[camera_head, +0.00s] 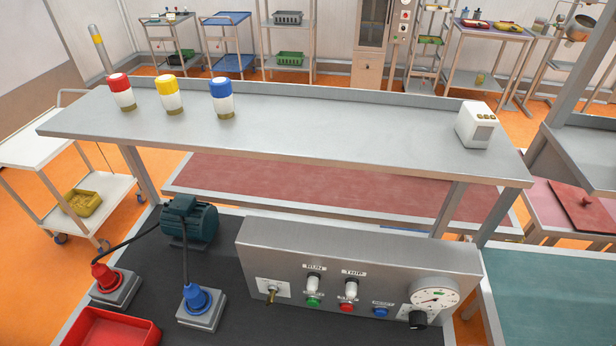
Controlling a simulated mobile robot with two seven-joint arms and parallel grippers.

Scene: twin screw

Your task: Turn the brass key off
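A brass key (271,296) sticks out of a pale square plate (273,288) at the left end of the grey control panel (360,260). The panel stands on the dark bench mat in the lower middle of the view. The small key's exact setting is hard to read. To its right are RUN and TRIP lamps, a green button (313,302), a red button (346,307), a blue button (380,311), a gauge (434,296) and a black knob (418,320). Neither of my grippers shows in the head view.
A shelf (330,140) spans above and behind the panel, bearing red-, yellow- and blue-topped jars and a white box (477,124). Left of the panel stand a green motor (189,222), red (106,277) and blue (196,298) plugs in sockets, and a red tray (112,329).

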